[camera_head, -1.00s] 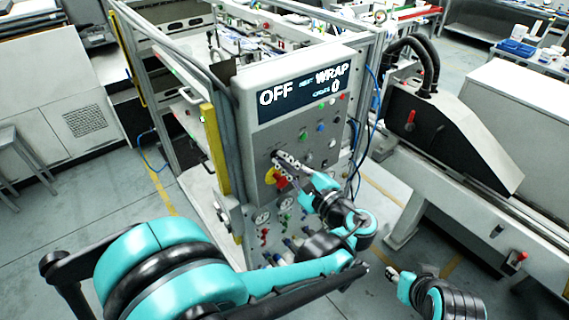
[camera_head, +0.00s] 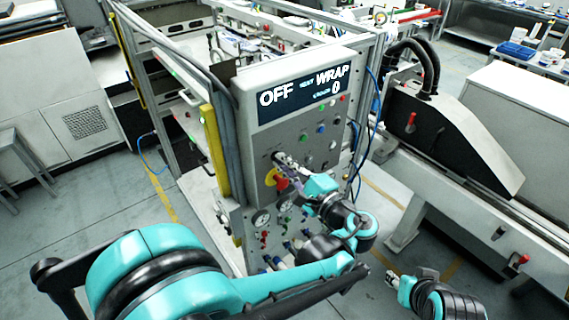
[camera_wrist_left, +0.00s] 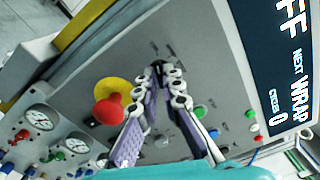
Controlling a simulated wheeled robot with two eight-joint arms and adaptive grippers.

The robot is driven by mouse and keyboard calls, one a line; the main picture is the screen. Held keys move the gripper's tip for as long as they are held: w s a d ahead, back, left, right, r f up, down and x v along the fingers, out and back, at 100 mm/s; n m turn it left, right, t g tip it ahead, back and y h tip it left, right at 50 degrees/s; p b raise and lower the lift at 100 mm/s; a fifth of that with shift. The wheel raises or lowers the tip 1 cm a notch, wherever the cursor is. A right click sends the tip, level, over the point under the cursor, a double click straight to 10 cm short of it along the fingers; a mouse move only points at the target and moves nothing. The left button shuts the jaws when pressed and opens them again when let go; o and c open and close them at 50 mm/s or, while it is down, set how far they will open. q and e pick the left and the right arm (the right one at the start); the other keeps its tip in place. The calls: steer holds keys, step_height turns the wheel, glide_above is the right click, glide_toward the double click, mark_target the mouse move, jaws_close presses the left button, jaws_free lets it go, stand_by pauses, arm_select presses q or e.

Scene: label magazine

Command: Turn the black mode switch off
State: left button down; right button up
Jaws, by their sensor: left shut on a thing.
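The grey control panel (camera_head: 262,140) stands in the middle of the head view, its screen (camera_head: 300,92) reading OFF, NEXT WRAP and a 0. The black mode switch (camera_wrist_left: 158,67) shows only as a small dark part between the fingertips in the left wrist view; the fingers hide most of it. My left gripper (camera_head: 280,158) is at the panel face, shut on the switch; its two fingers also show in the wrist view (camera_wrist_left: 163,76). My right gripper (camera_head: 396,281) is low at the right, away from the panel; its fingers are too small to judge.
A red emergency button (camera_wrist_left: 108,108) on a yellow plate sits close beside the left fingers. Small coloured buttons (camera_wrist_left: 199,111) are on the other side. Gauges (camera_wrist_left: 40,118) and valves are lower on the panel. A yellow post (camera_head: 213,150) stands at its left.

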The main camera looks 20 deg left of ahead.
arm_select(q)
steer(key=shift+r, duration=0.1)
steer(key=c, duration=1.7)
jaws_free()
steer(key=shift+w+a, duration=0.15)
steer(key=v, duration=0.7)
steer(key=shift+s+d, duration=0.2)
steer(key=shift+d, duration=0.05)
